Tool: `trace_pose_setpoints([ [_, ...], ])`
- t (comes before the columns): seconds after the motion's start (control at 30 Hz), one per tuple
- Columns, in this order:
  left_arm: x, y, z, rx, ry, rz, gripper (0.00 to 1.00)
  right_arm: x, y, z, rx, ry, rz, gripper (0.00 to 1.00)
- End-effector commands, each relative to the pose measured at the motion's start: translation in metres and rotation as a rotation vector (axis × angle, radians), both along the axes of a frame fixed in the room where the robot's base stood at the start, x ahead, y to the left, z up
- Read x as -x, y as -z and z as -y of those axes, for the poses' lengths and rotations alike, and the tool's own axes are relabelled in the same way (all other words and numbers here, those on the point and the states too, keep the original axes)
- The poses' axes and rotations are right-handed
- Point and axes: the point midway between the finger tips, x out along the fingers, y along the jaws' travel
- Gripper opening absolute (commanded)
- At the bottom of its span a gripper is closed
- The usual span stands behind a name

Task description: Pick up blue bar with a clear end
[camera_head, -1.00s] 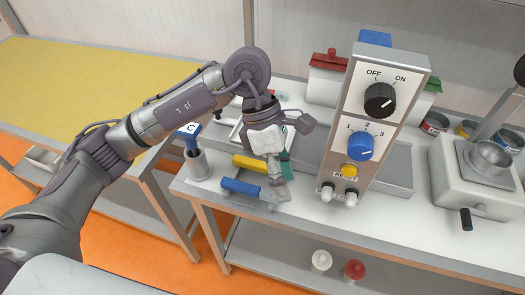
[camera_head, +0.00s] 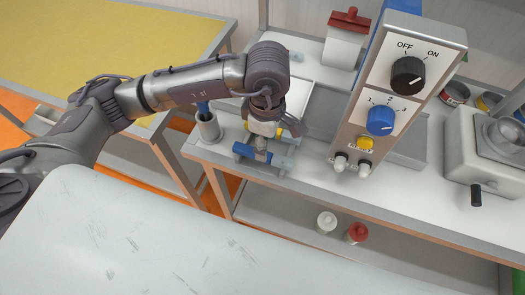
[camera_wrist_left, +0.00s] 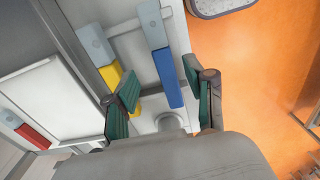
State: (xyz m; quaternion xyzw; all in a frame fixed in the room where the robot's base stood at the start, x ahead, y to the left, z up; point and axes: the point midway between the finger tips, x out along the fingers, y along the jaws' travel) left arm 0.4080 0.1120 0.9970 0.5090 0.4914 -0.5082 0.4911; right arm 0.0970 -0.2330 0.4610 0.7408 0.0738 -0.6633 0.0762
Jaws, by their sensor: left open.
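The blue bar (camera_head: 243,151) lies near the front edge of the white bench. In the left wrist view the blue bar (camera_wrist_left: 168,78) has a pale grey end piece (camera_wrist_left: 151,22); I cannot tell whether that end is clear. My left gripper (camera_head: 262,152) is above the bar in the head view and hides part of it. In the left wrist view my left gripper (camera_wrist_left: 160,105) is open, its two green-padded fingers apart, with the blue bar showing between and beyond them. The bar looks untouched. My right gripper is not in view.
A yellow bar (camera_wrist_left: 111,76) with a grey end (camera_wrist_left: 94,39) lies beside the blue one, close to one finger. A metal cup (camera_head: 209,128) stands left of the bars. A tall control panel (camera_head: 395,85) stands to the right. A red bar (camera_wrist_left: 33,136) lies farther off.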

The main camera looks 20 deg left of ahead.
Motion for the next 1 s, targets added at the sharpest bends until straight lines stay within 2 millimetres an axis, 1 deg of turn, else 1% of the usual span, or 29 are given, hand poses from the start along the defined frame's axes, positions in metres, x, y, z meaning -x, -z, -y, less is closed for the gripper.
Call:
trace_pose_setpoints([
  [0.03,0.004,0.005,-0.001,-0.002,-0.002,-0.008,0.54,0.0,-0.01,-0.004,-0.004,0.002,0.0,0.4],
  [0.1,0.007,0.015,-0.002,-0.002,-0.001,-0.007,0.54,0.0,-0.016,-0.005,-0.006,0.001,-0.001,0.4],
  [0.23,0.005,0.033,-0.001,0.0,-0.002,-0.004,0.54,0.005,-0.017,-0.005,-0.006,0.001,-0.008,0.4],
  [0.4,0.004,0.038,-0.001,0.0,0.0,-0.001,0.54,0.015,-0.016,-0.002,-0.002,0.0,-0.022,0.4],
  [0.5,0.004,0.038,-0.001,0.0,0.0,-0.001,0.54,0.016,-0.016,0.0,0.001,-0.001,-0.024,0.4],
  [0.53,0.004,0.038,-0.001,0.0,0.0,-0.001,0.53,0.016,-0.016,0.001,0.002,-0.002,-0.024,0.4],
  [0.83,0.004,0.038,-0.001,0.0,0.0,-0.001,0.03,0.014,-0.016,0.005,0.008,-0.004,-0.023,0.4],
  [0.87,0.004,0.038,-0.001,0.0,0.0,-0.001,0.0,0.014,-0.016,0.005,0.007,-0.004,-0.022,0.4],
  [1.0,0.004,0.038,-0.001,0.0,0.0,-0.001,0.0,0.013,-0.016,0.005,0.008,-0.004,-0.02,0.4],
])
